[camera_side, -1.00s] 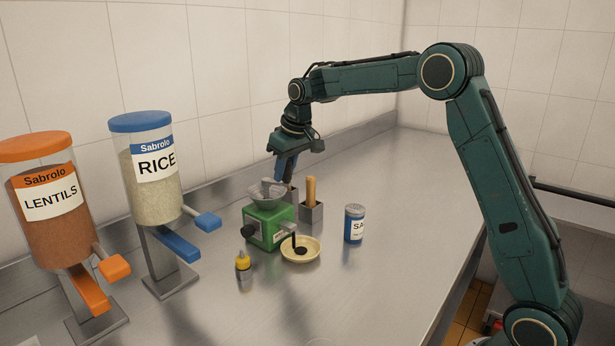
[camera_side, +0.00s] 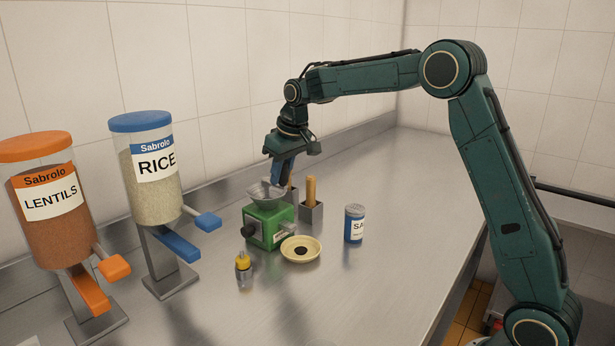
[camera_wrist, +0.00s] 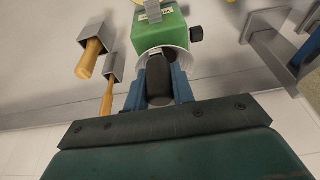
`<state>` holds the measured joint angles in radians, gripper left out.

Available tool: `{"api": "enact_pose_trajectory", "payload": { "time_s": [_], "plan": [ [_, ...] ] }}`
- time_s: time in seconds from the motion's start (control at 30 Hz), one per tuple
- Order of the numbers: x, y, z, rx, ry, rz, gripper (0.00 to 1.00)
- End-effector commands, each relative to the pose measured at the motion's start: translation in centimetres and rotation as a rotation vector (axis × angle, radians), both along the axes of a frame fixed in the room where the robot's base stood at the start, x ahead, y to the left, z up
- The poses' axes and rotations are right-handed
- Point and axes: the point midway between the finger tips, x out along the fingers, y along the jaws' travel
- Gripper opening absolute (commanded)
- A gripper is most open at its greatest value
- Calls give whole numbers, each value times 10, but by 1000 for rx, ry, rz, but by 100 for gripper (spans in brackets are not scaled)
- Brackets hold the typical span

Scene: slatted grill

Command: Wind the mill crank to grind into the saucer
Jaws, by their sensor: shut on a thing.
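The green mill (camera_side: 262,227) stands on the steel counter with a grey hopper (camera_side: 264,196) on top and a black knob on its left side. The cream saucer (camera_side: 300,259) sits at its front right, with a small dark patch in its middle. My gripper (camera_side: 276,178) is above the hopper, pointing down. In the wrist view my gripper (camera_wrist: 160,88) has its blue fingers on both sides of a dark upright crank handle (camera_wrist: 158,75) and is shut on it. The lower crank is hidden by the hopper and fingers.
Wooden-handled tools stand in metal holders (camera_side: 311,212) behind and right of the mill. A blue shaker (camera_side: 354,224) is to the right, a yellow-capped bottle (camera_side: 243,270) in front. Rice (camera_side: 155,180) and lentil (camera_side: 45,220) dispensers stand left. The right counter is clear.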

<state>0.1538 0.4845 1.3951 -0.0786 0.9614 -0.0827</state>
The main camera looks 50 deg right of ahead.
Motion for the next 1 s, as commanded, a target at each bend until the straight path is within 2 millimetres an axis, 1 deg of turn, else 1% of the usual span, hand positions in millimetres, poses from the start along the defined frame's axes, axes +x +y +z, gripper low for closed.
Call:
{"api": "enact_pose_trajectory", "payload": {
  "time_s": [0.3,0.57,0.83,1.0],
  "plan": [
    [-2,11,0,1,8,1,1],
    [-2,12,0,1,8,1,1],
    [1,22,0,1,8,2,1],
    [2,23,0,1,8,2,1]
  ]
}}
